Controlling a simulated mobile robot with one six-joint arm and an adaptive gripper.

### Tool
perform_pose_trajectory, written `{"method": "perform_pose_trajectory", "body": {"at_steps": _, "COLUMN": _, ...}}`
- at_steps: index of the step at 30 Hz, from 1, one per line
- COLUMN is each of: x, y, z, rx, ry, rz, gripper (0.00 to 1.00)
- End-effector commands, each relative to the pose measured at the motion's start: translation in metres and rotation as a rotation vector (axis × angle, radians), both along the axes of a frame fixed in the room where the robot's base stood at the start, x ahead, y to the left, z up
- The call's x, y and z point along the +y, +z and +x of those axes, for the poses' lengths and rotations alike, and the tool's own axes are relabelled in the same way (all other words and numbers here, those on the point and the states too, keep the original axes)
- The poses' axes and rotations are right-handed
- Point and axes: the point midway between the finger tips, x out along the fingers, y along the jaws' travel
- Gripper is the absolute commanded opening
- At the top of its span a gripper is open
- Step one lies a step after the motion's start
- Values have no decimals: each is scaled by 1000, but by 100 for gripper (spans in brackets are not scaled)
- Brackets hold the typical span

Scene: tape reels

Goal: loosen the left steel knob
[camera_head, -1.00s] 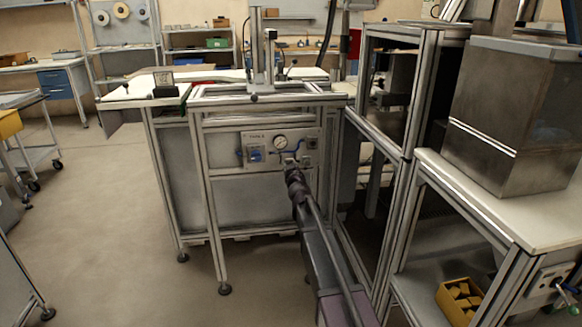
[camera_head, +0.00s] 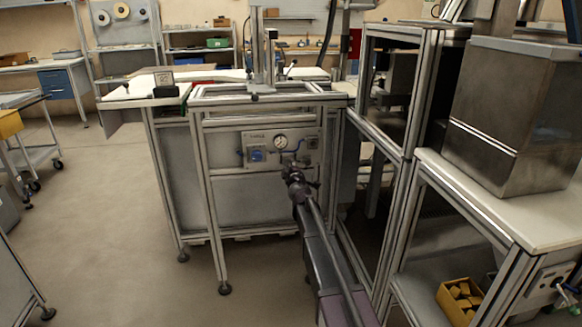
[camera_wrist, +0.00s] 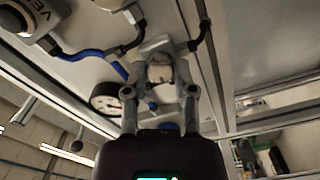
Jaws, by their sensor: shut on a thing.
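My gripper (camera_wrist: 160,72) is shut on a pale steel knob (camera_wrist: 159,70), with one finger on each side of it, in the wrist view. The head view shows my gripper (camera_head: 292,168) from behind at the front panel (camera_head: 262,160), just below the round gauge (camera_head: 281,142). There my gripper and wrist cover most of the held knob, and whether it is the left one is hard to tell. The gauge also shows in the wrist view (camera_wrist: 104,98), left of the fingers.
Blue hose (camera_wrist: 90,54) and dark fittings run close to my fingers. A frame post (camera_head: 333,150) and the glazed cabinet (camera_head: 388,100) stand close on the right. The floor (camera_head: 100,240) at left is clear.

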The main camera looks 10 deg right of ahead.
Motion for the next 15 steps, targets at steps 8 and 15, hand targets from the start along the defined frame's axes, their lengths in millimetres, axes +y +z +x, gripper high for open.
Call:
{"method": "perform_pose_trajectory", "body": {"at_steps": 8, "x": 0, "y": 0, "z": 1, "rx": 0, "ry": 0, "rz": -75, "gripper": 0}}
{"method": "perform_pose_trajectory", "body": {"at_steps": 15, "x": -1, "y": 0, "z": 1, "rx": 0, "ry": 0, "rz": -82, "gripper": 0}}
